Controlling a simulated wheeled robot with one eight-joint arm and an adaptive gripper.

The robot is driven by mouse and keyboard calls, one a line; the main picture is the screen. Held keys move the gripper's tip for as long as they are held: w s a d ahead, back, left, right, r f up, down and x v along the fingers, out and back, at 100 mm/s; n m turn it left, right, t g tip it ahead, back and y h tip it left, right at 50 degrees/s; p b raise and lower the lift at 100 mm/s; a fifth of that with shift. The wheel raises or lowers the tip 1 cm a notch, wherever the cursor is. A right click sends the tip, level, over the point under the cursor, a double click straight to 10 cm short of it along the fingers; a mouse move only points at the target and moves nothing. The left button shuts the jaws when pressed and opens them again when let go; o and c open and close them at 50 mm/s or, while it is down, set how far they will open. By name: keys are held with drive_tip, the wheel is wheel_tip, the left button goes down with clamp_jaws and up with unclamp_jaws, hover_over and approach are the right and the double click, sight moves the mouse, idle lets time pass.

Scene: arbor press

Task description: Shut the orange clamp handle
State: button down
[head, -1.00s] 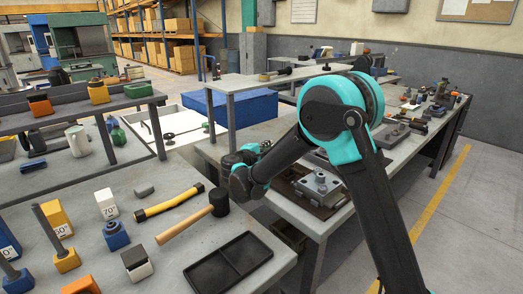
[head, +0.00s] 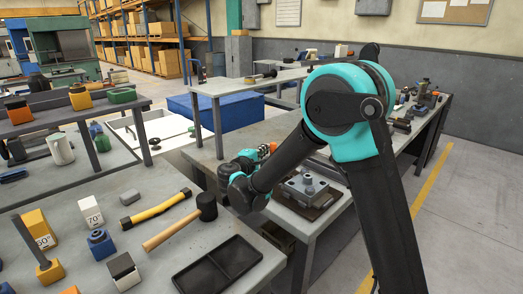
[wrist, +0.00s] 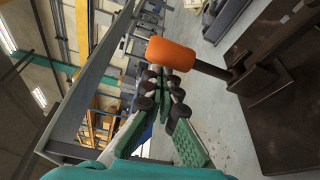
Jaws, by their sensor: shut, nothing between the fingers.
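The orange clamp handle (wrist: 172,54) is a rounded grip on a dark rod that runs right to a dark brown block (wrist: 270,110) in the wrist view. My gripper (wrist: 165,84) is shut and empty. Its fingertips are just below the handle in that picture; I cannot tell whether they touch it. In the head view a small orange part (head: 272,147) shows beside my gripper's end of the arm (head: 248,160), over the far bench. The fingers and most of the clamp are hidden there by my arm.
The far bench (head: 205,150) bears a grey metal fixture (head: 304,188) on a dark plate to the right of my wrist. The near table holds a mallet (head: 205,207), a black tray (head: 218,262) and blocks. Open floor with a yellow line lies right.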

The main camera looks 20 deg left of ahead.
drive_tip(key=shift+s+d, duration=0.15)
drive_tip(key=shift+d, duration=0.05)
